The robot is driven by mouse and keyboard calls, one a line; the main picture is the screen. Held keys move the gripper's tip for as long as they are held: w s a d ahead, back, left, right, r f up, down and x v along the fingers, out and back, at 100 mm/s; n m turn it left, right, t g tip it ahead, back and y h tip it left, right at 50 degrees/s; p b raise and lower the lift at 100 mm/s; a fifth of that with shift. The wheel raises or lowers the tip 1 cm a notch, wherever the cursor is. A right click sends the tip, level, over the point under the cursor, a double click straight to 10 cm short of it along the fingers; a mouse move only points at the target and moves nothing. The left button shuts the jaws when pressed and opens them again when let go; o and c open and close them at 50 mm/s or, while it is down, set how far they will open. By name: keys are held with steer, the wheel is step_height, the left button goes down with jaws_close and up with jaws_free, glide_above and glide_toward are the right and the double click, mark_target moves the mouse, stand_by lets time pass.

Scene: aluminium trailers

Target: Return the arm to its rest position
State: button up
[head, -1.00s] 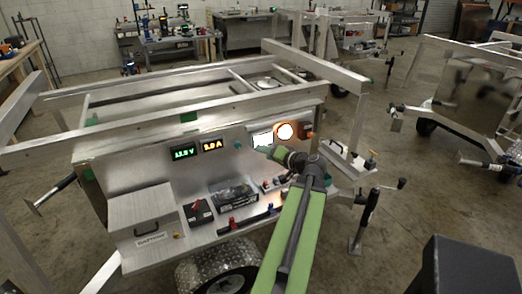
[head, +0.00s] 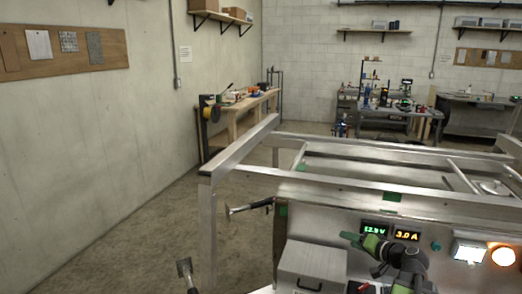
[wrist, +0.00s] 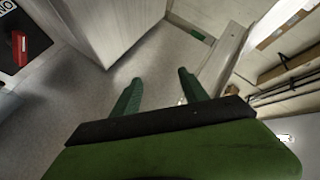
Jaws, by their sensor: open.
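My gripper (head: 350,238) shows at the lower right of the head view, in front of the trailer's panel and just below the green-digit display (head: 375,230). In the wrist view my gripper (wrist: 158,78) has its two green fingers apart, with nothing between them. My arm is partly in view and bent; its lower part is cut off by the bottom edge. The aluminium trailer (head: 325,212) fills the lower right of the head view. Whether any part of my arm touches the panel cannot be told.
A grey box with a handle (head: 311,262) sits left of my arm. An orange-digit display (head: 407,235), a lit white screen (head: 468,250) and a round lamp (head: 503,256) are to its right. A trailer rail (head: 240,147) juts out left. Open floor (head: 140,235) lies left of the trailer.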

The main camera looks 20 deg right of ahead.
steer(key=w+a+f+n+g+y, duration=0.1)
steer(key=w+a+f+n+g, duration=0.15)
steer(key=a, duration=0.95)
steer(key=w+a+f+n+g+y, duration=0.2)
steer(key=a+f+n, duration=0.1)
steer(key=a, duration=0.8)
steer(key=w+a+f+n+g+y, duration=0.1)
steer(key=w+a+f+n+g, duration=0.15)
steer(key=a, duration=0.95)
steer(key=s+a+f+n+g+h, duration=0.2)
steer(key=s+a+f+g, duration=0.3)
steer(key=a, duration=0.5)
steer(key=s+d+f+m+g+h, duration=0.1)
steer(key=s+d+m+h, duration=0.1)
steer(key=s+d+h, duration=0.2)
steer(key=s+d, duration=0.2)
steer(key=d, duration=0.1)
steer(key=shift+p, duration=0.35)
steer(key=shift+c, duration=0.3)
